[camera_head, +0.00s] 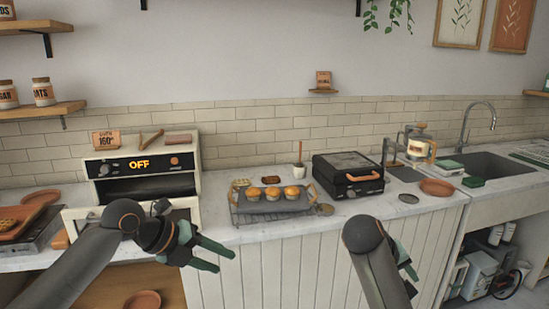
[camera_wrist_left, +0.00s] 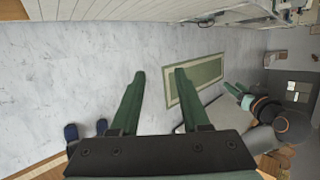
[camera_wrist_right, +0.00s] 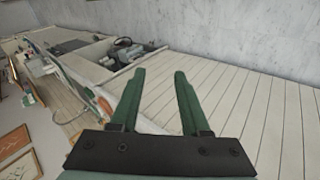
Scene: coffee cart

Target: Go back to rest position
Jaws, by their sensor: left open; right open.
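My left gripper (camera_head: 213,252) is in front of the counter, left of the middle, with its green fingers apart and nothing between them. In the left wrist view its fingers (camera_wrist_left: 161,85) are spread over the floor. My right gripper (camera_head: 408,268) is in front of the white panelled counter front, partly hidden behind its own arm. In the right wrist view its fingers (camera_wrist_right: 160,85) are apart and empty. Neither gripper touches anything that I can see.
On the counter stand a toaster oven (camera_head: 143,168) reading OFF, a tray of muffins (camera_head: 272,206) on a rack, a black grill (camera_head: 347,172) and a French press (camera_head: 420,146). A sink (camera_head: 490,162) is at right. Floor space in the left wrist view is mostly clear around a green mat (camera_wrist_left: 196,84).

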